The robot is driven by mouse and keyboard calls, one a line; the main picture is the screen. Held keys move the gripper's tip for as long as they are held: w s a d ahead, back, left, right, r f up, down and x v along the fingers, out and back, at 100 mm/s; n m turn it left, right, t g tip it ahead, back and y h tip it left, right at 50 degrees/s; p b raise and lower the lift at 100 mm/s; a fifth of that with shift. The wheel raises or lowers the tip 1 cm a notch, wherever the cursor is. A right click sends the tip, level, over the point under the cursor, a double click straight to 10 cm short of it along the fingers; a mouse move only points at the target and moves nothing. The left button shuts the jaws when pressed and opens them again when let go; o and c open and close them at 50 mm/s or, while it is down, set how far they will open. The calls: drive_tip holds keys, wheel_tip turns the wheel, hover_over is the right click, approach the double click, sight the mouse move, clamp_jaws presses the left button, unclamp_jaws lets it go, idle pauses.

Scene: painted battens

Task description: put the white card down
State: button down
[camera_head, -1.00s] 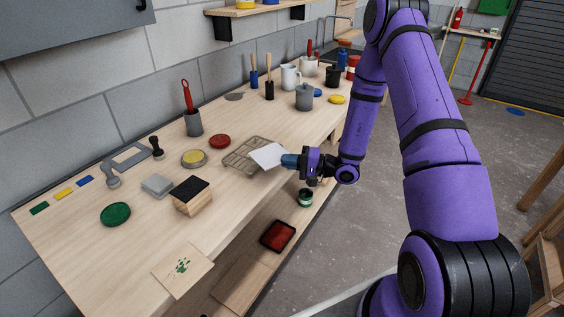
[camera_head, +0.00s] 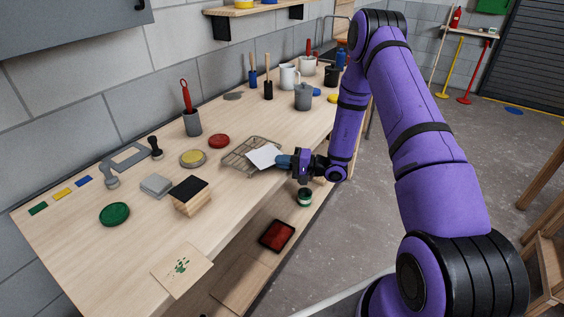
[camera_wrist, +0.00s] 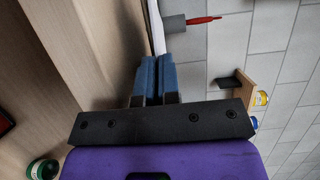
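The white card (camera_head: 264,156) is a flat sheet in the head view, over the right part of a wire rack on the workbench. My gripper (camera_head: 284,161) has blue fingers and is shut on the card's right edge. In the wrist view the card (camera_wrist: 157,30) shows edge-on as a thin white strip between the blue fingertips (camera_wrist: 157,62). The wire rack (camera_head: 236,160) lies flat on the bench, partly covered by the card. I cannot tell whether the card touches the rack.
A red lid (camera_head: 218,141), a yellow-topped tin (camera_head: 192,158) and a block with a black top (camera_head: 190,193) stand left of the rack. A grey pot (camera_head: 303,97) is behind it. A red tray (camera_head: 276,236) and a green-rimmed tin (camera_head: 304,197) are on the lower shelf.

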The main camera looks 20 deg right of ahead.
drive_tip(key=shift+f, duration=0.15)
drive_tip(key=c, duration=1.3)
unclamp_jaws()
drive_tip(key=shift+c, duration=0.2)
